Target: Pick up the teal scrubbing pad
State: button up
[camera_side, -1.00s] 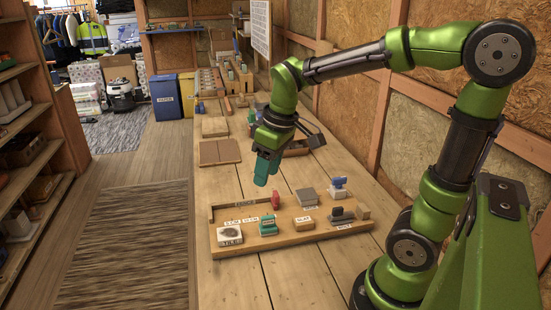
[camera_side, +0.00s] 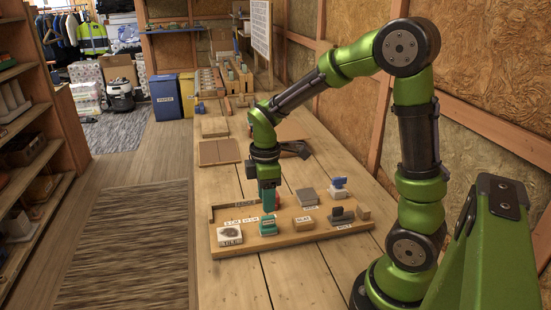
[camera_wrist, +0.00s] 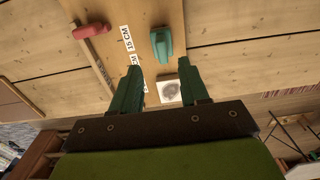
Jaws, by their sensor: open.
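The teal scrubbing pad (camera_side: 268,226) sits on the front part of the wooden tray (camera_side: 291,237), between a white block and a tan block. In the wrist view the teal pad (camera_wrist: 161,45) lies beyond the fingertips, apart from them. My gripper (camera_side: 269,204) points down above the tray, just behind and above the pad in the side view. Its two teal-green fingers (camera_wrist: 163,80) are apart with nothing held between them. In the side view the fingertips come close to the pad; I cannot tell the exact gap there.
A white block with a grey round mark (camera_side: 229,236) is left of the pad. A red item (camera_wrist: 91,30) lies near the tray's back. Bare table lies in front.

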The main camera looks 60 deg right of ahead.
aim_at(268, 216)
jog(key=f, duration=0.6)
jog(key=shift+s+a+f, duration=0.1)
jog(key=shift+s+f, duration=0.1)
jog(key=shift+f, duration=0.15)
jog(key=c, duration=0.8)
jog(key=shift+o, duration=0.2)
notch_tip(268, 216, up, 10)
jog(key=shift+r, duration=0.1)
